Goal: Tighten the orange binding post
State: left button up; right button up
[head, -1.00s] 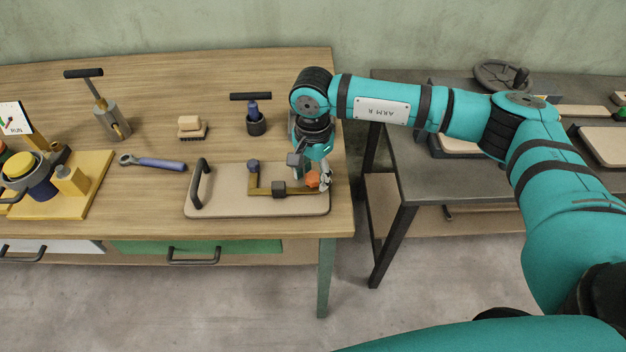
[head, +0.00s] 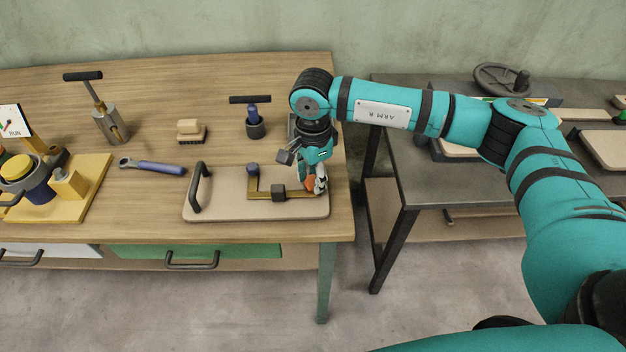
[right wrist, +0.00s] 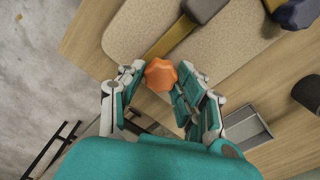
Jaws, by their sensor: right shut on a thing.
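The orange binding post (right wrist: 161,75) is a lobed orange knob at the right end of a beige board; in the head view only a part of it (head: 309,184) shows behind my fingers. My right gripper (head: 316,182) points down over it. In the right wrist view, the fingers of my right gripper (right wrist: 163,84) are on both sides of the knob and shut on it. The beige board (head: 225,207) has a black handle at its left, a brass strip (head: 254,186), a dark block (head: 278,193) and a dark blue knob (head: 253,169). My left gripper is out of view.
A blue-handled wrench (head: 160,168), a brush (head: 190,131) and a dark T-handled tool (head: 254,120) lie or stand on the wooden table (head: 220,80). A yellow fixture (head: 75,205) is at left. A grey table (head: 430,180) stands at right, across a gap.

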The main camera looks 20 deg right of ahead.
dwell(0.3)
jog(key=shift+m+b, duration=0.4)
jog(key=shift+m, duration=1.4)
jog(key=shift+f+m+b, duration=0.1)
jog(key=shift+m+b, duration=0.2)
jog(key=shift+m, duration=1.4)
